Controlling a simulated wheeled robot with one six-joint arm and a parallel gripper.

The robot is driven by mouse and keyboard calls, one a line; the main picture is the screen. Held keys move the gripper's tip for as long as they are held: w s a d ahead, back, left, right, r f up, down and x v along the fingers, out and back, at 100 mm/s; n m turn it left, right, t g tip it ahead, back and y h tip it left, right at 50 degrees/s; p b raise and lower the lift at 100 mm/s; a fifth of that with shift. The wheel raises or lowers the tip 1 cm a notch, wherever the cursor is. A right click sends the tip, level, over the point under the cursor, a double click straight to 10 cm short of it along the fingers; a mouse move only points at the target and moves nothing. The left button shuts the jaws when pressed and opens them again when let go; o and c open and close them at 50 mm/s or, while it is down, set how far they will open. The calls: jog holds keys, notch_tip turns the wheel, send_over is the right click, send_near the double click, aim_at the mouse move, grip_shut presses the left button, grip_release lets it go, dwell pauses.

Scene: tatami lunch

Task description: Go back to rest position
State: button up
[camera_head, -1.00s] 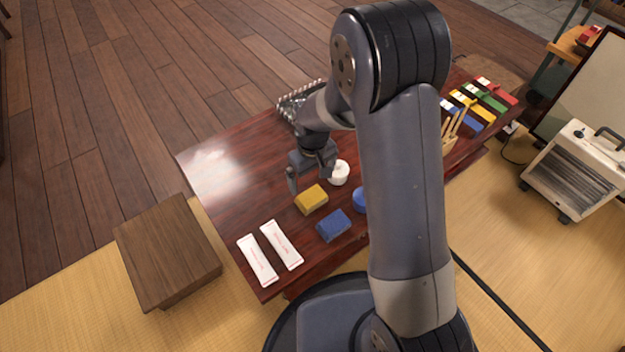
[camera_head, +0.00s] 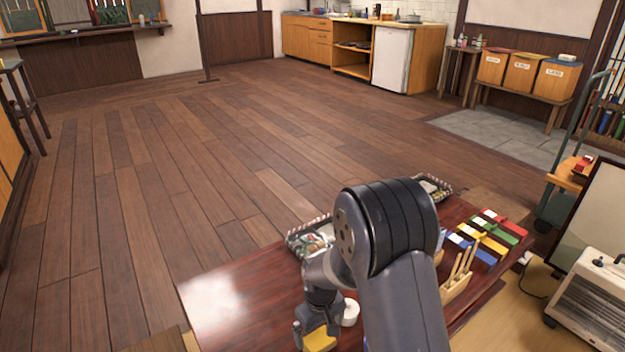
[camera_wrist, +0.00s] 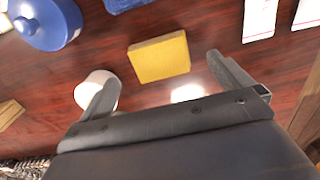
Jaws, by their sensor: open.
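My gripper (camera_wrist: 165,90) is open and empty in the wrist view, its two fingers apart above the dark red table (camera_wrist: 215,50). A yellow block (camera_wrist: 158,57) lies on the table ahead of the gap between the fingers. In the head view my gripper (camera_head: 308,335) is low over the table (camera_head: 225,295), partly in front of the yellow block (camera_head: 320,341). A white round item (camera_head: 350,312) stands beside it; in the wrist view it is partly behind the left finger (camera_wrist: 95,86).
In the wrist view a blue lidded pot (camera_wrist: 48,22) and white packets (camera_wrist: 260,18) lie near the top edge. In the head view a wooden holder (camera_head: 458,280), coloured items (camera_head: 485,238) and a wire tray (camera_head: 310,238) are on the table. A heater (camera_head: 595,300) stands right. The wooden floor (camera_head: 190,170) is clear.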

aim_at(319, 340)
notch_tip(319, 340, down, 6)
jog(key=shift+r+b, duration=0.1)
jog(key=shift+b, duration=1.05)
jog(key=shift+r+p, duration=1.1)
jog(key=shift+r, duration=0.9)
